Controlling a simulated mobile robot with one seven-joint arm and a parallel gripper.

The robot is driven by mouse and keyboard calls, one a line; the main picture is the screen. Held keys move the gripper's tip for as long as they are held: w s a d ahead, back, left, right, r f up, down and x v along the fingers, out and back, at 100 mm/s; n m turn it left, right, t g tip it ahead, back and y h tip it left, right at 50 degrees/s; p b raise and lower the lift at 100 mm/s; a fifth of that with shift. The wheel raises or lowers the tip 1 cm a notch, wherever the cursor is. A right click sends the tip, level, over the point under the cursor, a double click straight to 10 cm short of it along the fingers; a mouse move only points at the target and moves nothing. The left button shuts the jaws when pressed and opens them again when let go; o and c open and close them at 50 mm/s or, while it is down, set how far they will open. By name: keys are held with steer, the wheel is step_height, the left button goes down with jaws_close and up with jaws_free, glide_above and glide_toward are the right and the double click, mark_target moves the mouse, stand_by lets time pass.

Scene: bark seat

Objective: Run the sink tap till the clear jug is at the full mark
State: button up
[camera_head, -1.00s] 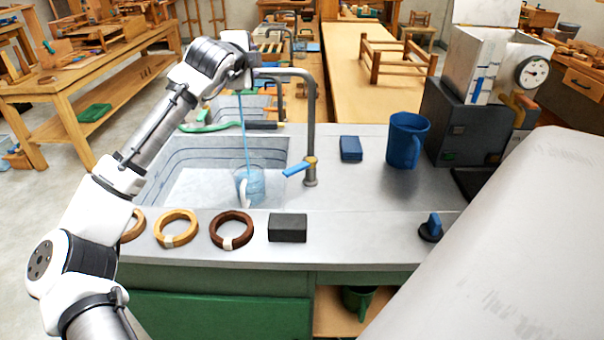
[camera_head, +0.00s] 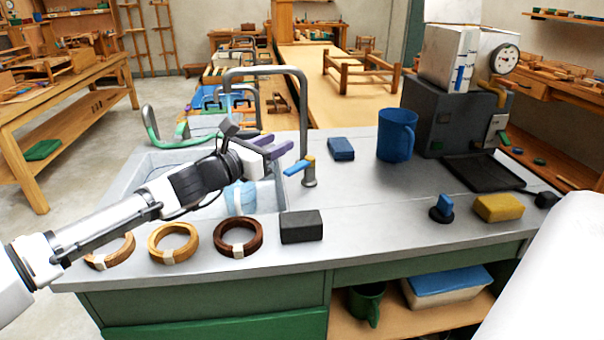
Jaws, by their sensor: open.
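The clear jug (camera_head: 240,196) stands in the sink (camera_head: 136,186), partly behind my arm. Its lower part looks light blue with water; the full mark and exact level cannot be made out. The grey tap (camera_head: 304,115) arches over the sink, its spout above the jug. Whether water is running now I cannot tell, as my gripper covers much of the space below the spout.
Wooden rings (camera_head: 238,237) and a dark block (camera_head: 301,227) line the counter front. A blue block (camera_head: 341,149) and blue mug (camera_head: 397,135) stand right of the tap. A machine with a gauge (camera_head: 462,115) is at the back right.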

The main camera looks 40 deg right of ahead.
steer(key=f, duration=0.1)
glide_toward(298, 165)
steer(key=d, duration=0.4)
steer(key=w+d+p, duration=0.1)
steer(key=d, duration=0.2)
steer(key=d+p, duration=0.1)
steer(key=d, duration=0.2)
steer(key=shift+w+f, duration=0.1)
steer(key=shift+w, duration=0.1)
jaws_close()
